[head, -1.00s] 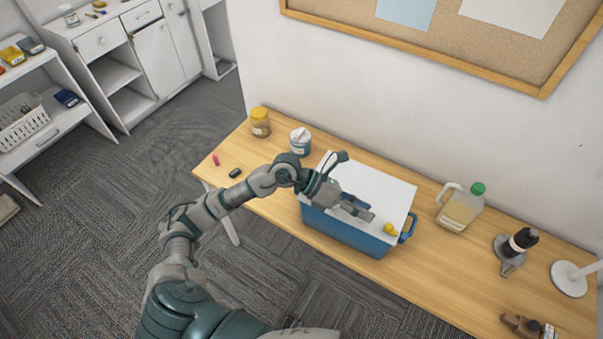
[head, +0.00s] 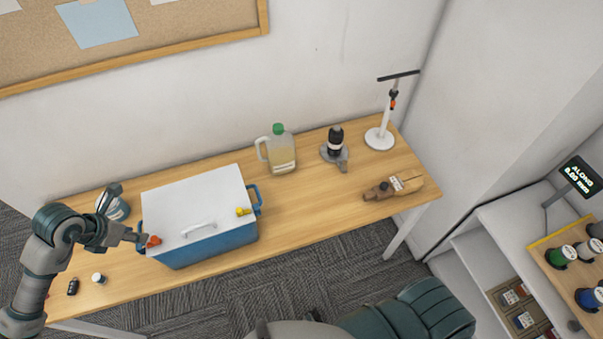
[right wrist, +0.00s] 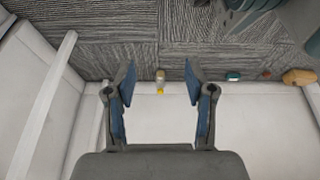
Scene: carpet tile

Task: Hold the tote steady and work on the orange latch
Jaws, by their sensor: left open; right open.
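The tote (head: 208,246) is blue with a white lid (head: 185,205) and stands upright on the wooden table, left of centre in the head view. The orange latch (head: 153,241) is at its front left corner. A yellow latch (head: 243,211) is at the right end. My left gripper (head: 126,214) is open at the tote's left end. One finger points up and the other reaches close beside the orange latch; I cannot tell whether it touches. My right gripper (right wrist: 160,80) is open and empty in the right wrist view; it does not show in the head view.
A white jar (head: 117,210) is behind my left gripper. The table's front right is clear.

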